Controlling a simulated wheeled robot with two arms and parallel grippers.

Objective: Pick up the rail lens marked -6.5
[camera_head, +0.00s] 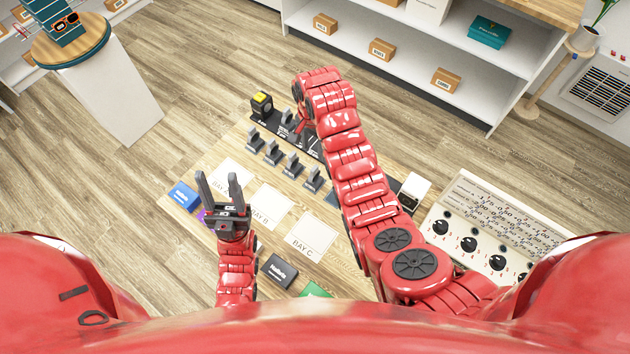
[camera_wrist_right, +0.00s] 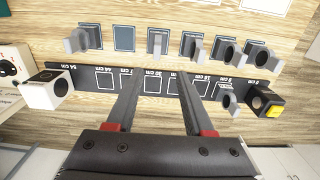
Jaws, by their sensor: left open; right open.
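Several small grey rail lenses on upright stands stand in a row on the table, one of them here (camera_head: 293,165); the row also shows in the wrist view (camera_wrist_right: 258,55). Another lens (camera_wrist_right: 232,102) stands on the black rail (camera_wrist_right: 95,78), near its yellow-topped end block. No lens marking is legible, so I cannot tell which is -6.5. My right gripper (camera_wrist_right: 160,78) is open and empty, its fingers over the middle of the rail in the wrist view; its arm hides part of the rail in the head view. My left gripper (camera_head: 218,178) is open and empty above the bay cards.
A white block (camera_wrist_right: 45,88) and a black block with yellow top (camera_wrist_right: 265,103) stand at the rail's ends. Bay cards, including BAY C (camera_head: 312,235), lie in front. A blue box (camera_head: 184,196), dark box (camera_head: 278,270) and knob panel (camera_head: 475,225) are on the table.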

